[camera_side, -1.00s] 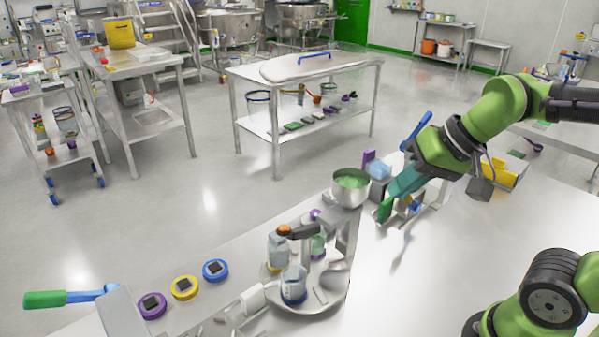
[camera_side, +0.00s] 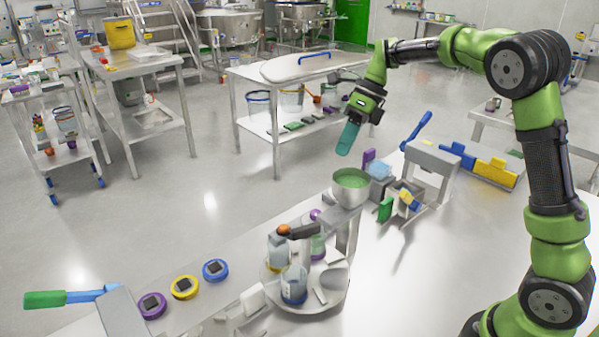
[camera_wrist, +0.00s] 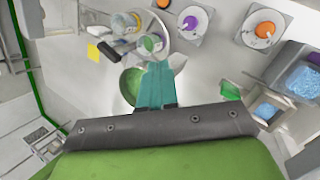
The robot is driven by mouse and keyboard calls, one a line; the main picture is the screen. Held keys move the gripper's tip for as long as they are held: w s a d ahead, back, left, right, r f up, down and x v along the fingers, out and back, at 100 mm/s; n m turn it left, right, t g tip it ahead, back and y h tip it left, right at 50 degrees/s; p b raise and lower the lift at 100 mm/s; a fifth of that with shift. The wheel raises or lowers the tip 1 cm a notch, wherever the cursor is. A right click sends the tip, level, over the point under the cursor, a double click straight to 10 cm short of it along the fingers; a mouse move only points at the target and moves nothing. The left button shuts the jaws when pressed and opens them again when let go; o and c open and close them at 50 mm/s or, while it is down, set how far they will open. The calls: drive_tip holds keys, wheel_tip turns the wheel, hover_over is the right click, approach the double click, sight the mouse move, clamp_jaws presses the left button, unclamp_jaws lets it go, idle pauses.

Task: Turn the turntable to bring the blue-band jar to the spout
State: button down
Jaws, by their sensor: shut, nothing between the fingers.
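The round steel turntable (camera_side: 325,300) stands on the bench and carries several clear jars. The blue-band jar (camera_side: 294,286) is at its front, the yellow-band jar (camera_side: 277,252) at its back left, and the purple-band jar (camera_side: 318,246) at its back right, partly hidden. A dark bar with an orange knob (camera_side: 284,230) extends over the turntable. A steel bowl with green contents (camera_side: 350,190) stands behind the turntable; I cannot make out a spout under it. My gripper (camera_side: 348,140) has teal fingers, shut and empty, in the air above and behind the bowl. The fingers also show in the wrist view (camera_wrist: 157,66).
Purple, yellow (camera_side: 185,287) and blue round buttons line the bench's left side. A green-handled blue lever (camera_side: 60,298) is at far left. Right of the bowl are small bins (camera_side: 400,200), a grey stand (camera_side: 432,160) with a blue lever, and blue and yellow blocks (camera_side: 493,171).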

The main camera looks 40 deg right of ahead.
sight(293, 244)
drive_tip(key=w+a+f+m+g+y, duration=0.1)
drive_tip(key=w+f+m+g, duration=0.25)
drive_tip(key=f+m, duration=0.65)
drive_tip(key=x, duration=1.2)
drive_tip(key=shift+d, duration=0.15)
drive_tip(key=shift+w+a+r+y, duration=0.15)
drive_tip(key=shift+w+a, duration=0.1)
drive_tip(key=shift+a, duration=0.35)
drive_tip(key=shift+w+a+f+y, duration=0.15)
drive_tip(key=shift+w+a, duration=0.15)
drive_tip(key=shift+a, duration=0.35)
drive_tip(key=shift+w+a+r, duration=0.1)
drive_tip(key=shift+w+a, duration=0.1)
drive_tip(key=shift+a, duration=0.35)
drive_tip(key=shift+w+a+n+g, duration=0.3)
drive_tip(key=shift+a+n+g, duration=0.15)
drive_tip(key=shift+n, duration=0.15)
